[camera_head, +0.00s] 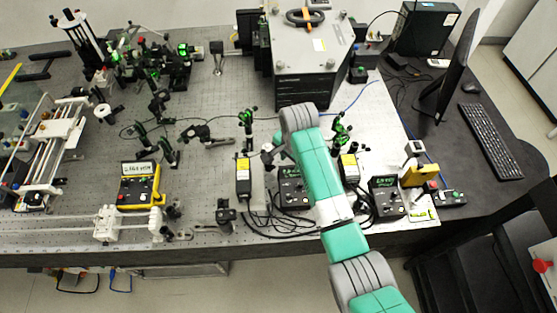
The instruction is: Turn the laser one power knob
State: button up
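Two black laser control boxes with lit green displays stand near the bench's front edge. One control box (290,190) is just left of my arm and partly hidden by it; the other control box (386,198) is to the right. Small knobs show on their faces, but no label is readable, so I cannot tell which is laser one. My arm reaches in from the lower right. My gripper (268,154) is above the bench, just behind the left control box, small and partly hidden by my wrist. Its fingers and any contact are unclear.
A laser head (243,178) with a yellow label stands left of the left box; another (349,168) stands right of my arm. Black cables lie in front. A yellow meter (140,184) is further left. A large grey box (312,60) stands behind.

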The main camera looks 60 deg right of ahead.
aim_at(301, 185)
jog(key=shift+m+g+y, duration=0.5)
jog(key=shift+m+g, duration=0.1)
jog(key=shift+m, duration=0.1)
jog(key=s, duration=0.1)
jog(key=s+f, duration=0.1)
jog(key=s, duration=0.1)
jog(key=shift+s+d+f, duration=0.3)
jog(key=shift+s+f, duration=0.05)
jog(key=shift+s, duration=0.05)
notch_tip(301, 185, down, 8)
jog(key=shift+b, duration=0.5)
grip_shut()
